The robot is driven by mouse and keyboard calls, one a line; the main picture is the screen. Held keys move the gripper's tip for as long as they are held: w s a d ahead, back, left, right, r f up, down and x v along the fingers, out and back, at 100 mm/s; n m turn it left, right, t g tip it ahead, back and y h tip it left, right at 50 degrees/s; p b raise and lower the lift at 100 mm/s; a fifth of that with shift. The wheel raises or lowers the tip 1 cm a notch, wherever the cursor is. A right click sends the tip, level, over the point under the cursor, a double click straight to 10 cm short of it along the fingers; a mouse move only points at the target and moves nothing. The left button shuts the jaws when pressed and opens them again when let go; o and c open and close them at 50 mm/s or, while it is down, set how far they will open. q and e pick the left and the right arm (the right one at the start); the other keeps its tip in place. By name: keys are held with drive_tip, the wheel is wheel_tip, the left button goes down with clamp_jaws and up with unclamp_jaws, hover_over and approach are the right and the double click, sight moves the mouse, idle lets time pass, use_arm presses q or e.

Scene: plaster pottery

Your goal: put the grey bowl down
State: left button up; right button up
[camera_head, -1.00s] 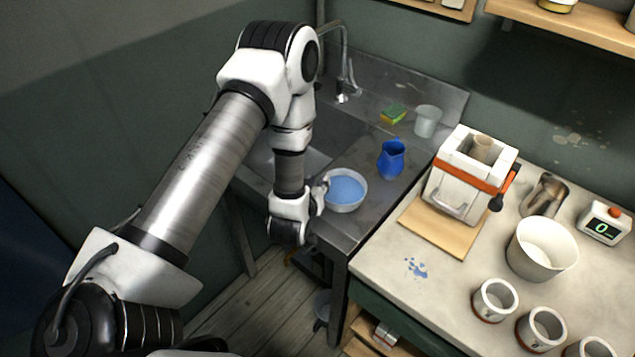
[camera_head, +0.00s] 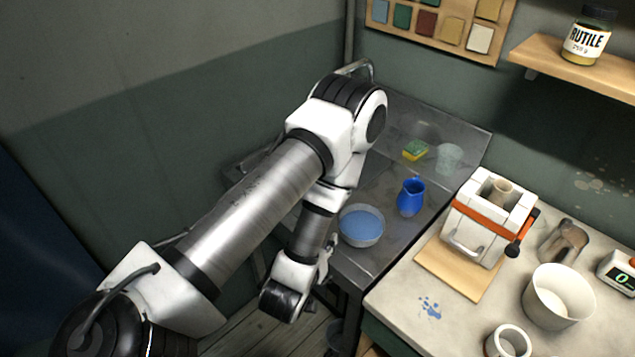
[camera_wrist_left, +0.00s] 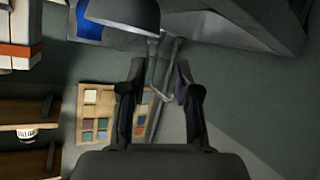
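The grey bowl (camera_head: 347,237) with blue liquid in it appears to rest level on the steel sink counter (camera_head: 398,240), near its front edge. In the left wrist view the bowl (camera_wrist_left: 125,14) shows at the top edge, partly cut off, outside the fingers. My left gripper (camera_head: 327,258) is in front of the bowl, to its lower left, and looks apart from it. In the left wrist view its fingers (camera_wrist_left: 160,75) are spread with nothing between them. My right gripper is in no view.
A blue jug (camera_head: 411,198) stands close right of the bowl. A sponge (camera_head: 415,150) and a clear cup (camera_head: 449,158) are farther back. A small white kiln (camera_head: 490,215) and a white bucket (camera_head: 540,305) stand on the bench at right.

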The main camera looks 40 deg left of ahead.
use_arm(q)
drive_tip(key=s+d+f+m+g+h, duration=0.2)
drive_tip(key=s+d+f+m+g, duration=0.1)
drive_tip(key=s+f+g, duration=0.5)
drive_tip(key=s+d+f+m+g+h, duration=0.25)
drive_tip(key=s+d+f+g, duration=0.2)
drive_tip(key=s+f, duration=0.4)
drive_tip(key=shift+m, duration=0.35)
drive_tip(key=f+b, duration=0.1)
drive_tip(key=b, duration=0.1)
drive_tip(key=f+b, duration=0.2)
drive_tip(key=s+f+b, duration=0.1)
drive_tip(key=f+b, duration=0.1)
drive_tip(key=shift+s+a+b, duration=0.1)
drive_tip(key=shift+a+b, duration=0.2)
drive_tip(key=shift+s+r, duration=0.1)
